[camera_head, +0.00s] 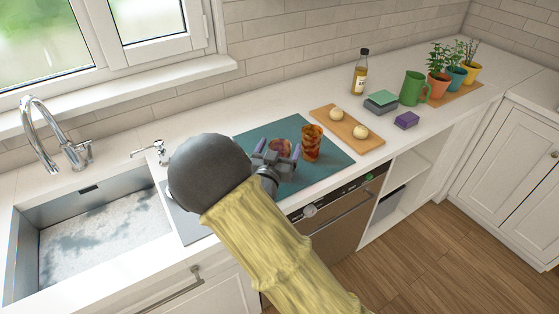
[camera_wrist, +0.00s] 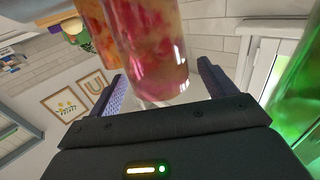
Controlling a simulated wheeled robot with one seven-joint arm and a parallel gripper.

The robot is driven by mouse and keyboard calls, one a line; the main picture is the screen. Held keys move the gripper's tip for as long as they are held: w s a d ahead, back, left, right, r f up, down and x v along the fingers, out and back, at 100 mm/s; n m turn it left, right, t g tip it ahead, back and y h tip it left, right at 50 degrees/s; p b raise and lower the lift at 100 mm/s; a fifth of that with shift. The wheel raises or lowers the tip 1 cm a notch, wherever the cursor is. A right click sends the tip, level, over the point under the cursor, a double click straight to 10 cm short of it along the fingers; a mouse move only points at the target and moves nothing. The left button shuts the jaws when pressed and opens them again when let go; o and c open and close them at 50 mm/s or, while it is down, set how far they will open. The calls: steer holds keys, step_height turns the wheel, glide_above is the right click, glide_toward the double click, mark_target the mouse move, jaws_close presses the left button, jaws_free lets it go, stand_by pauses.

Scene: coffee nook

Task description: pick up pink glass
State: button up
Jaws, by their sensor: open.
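The pink glass (camera_wrist: 150,45), see-through with a red and pink pattern, stands between the two fingers of my gripper (camera_wrist: 163,82) in the wrist view. The fingers are spread, with a gap visible on the right side of the glass. In the head view the pink glass (camera_head: 280,146) is on the teal mat, partly hidden by my gripper (camera_head: 277,153). An amber patterned glass (camera_head: 312,143) stands just right of my gripper, and also shows behind the pink glass in the wrist view (camera_wrist: 96,32).
A green see-through object (camera_wrist: 300,100) is close on the right in the wrist view. The teal mat (camera_head: 335,165) lies beside the sink (camera_head: 100,235). A wooden board (camera_head: 348,131) with two pale round items lies further right, then a bottle (camera_head: 360,75) and a green mug (camera_head: 412,89).

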steer(key=x, duration=0.2)
steer(key=shift+w+d, duration=0.1)
steer(key=shift+w, duration=0.25)
steer(key=shift+c, duration=0.2)
steer(key=c, duration=1.5)
